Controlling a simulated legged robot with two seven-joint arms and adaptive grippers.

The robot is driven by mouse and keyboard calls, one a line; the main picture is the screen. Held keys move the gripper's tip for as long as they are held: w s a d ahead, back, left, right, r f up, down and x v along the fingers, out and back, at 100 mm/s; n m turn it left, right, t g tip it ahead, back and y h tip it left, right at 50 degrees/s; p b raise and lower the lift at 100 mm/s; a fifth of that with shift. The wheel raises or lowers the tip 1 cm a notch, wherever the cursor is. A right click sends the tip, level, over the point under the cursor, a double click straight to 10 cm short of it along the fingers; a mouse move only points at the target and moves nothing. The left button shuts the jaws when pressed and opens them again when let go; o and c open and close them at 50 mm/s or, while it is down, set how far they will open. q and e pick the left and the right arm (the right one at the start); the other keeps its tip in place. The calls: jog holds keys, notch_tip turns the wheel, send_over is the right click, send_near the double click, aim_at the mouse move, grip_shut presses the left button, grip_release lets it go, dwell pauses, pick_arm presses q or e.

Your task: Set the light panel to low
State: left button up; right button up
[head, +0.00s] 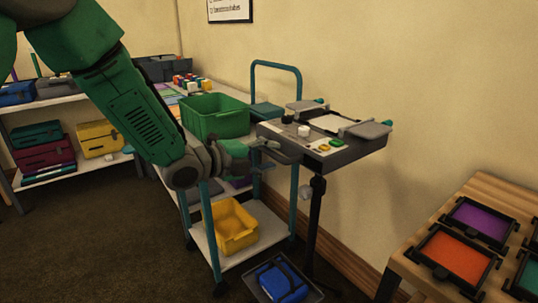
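The light panel (377,149) is a dark, shallow box on a black stand at the centre right. Its top carries a black knob, a white knob (303,131), small green and orange-yellow buttons (337,142) and a pale plate between grey flaps. My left gripper (279,151) is at the panel's near left edge, below the white knob. Its fingers overlap the panel's edge in the picture, and I cannot tell whether they touch it. The fingers are small and dark, so their opening is unclear. My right gripper is not in view.
A teal-framed cart (293,205) stands behind my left arm, with a green bin (218,118) and a yellow bin (235,228). A blue case (281,281) is low in front. A wooden table (490,190) with coloured trays is at right. Shelving (60,104) stands at left.

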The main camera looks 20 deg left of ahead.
pick_arm(q)
jog(key=shift+r, duration=0.1)
jog(key=shift+s+a, duration=0.1)
jog(key=v, duration=1.1)
jog(key=shift+s+a, duration=0.25)
jog(key=shift+s, duration=0.05)
